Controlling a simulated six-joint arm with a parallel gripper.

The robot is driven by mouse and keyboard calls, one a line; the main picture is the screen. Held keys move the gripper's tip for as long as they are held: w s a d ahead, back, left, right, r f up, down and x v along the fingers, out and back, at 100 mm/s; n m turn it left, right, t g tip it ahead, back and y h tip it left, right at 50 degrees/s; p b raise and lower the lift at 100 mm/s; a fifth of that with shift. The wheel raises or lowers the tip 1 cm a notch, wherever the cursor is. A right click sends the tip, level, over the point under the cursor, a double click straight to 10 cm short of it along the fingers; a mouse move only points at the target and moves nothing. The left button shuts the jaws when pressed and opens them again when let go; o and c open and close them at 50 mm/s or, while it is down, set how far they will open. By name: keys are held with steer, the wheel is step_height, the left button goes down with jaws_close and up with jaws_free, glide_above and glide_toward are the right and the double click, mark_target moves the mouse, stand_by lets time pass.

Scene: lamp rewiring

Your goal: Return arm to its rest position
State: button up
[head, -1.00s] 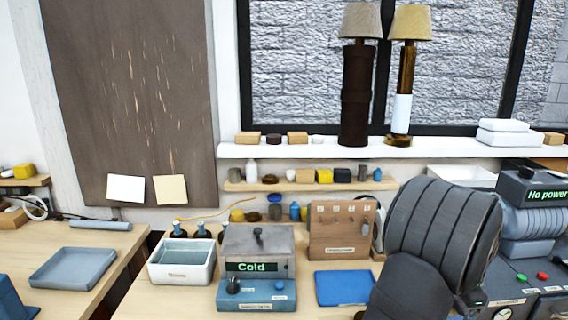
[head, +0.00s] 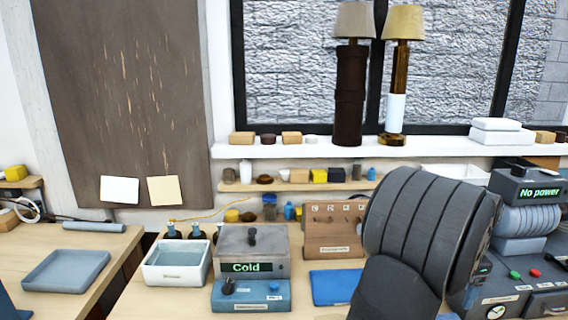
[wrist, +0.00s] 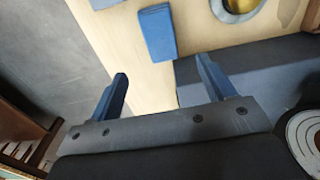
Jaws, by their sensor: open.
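My gripper (wrist: 160,90) shows in the wrist view with its two blue fingers spread apart and nothing between them. It hangs above the edge of a wooden bench (wrist: 120,40), with grey floor to the left. A blue block-like object (wrist: 157,32) lies on the bench just beyond the fingers. In the head view my dark grey arm rises at the lower right, in front of the bench; the gripper itself is out of that view.
A grey box reading "Cold" (head: 252,267), a white bin (head: 177,276), a blue mat (head: 335,286) and a wooden rack (head: 333,228) stand near the arm. A "No power" unit (head: 526,188) is at right. Two lamps (head: 350,85) (head: 398,80) stand on the shelf (head: 300,150).

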step_height(320, 180, down, 13)
steer(key=shift+r, duration=0.1)
steer(key=r, duration=0.5)
steer(key=shift+s+d, duration=0.1)
steer(key=shift+s, duration=0.1)
steer(key=s+d+r, duration=0.2)
steer(key=s+r, duration=0.5)
steer(key=s, duration=0.4)
steer(key=w+a, duration=0.4)
steer(key=w, duration=0.8)
steer(key=w+a+r, duration=0.1)
steer(key=w+a, duration=0.3)
steer(key=w, duration=0.9)
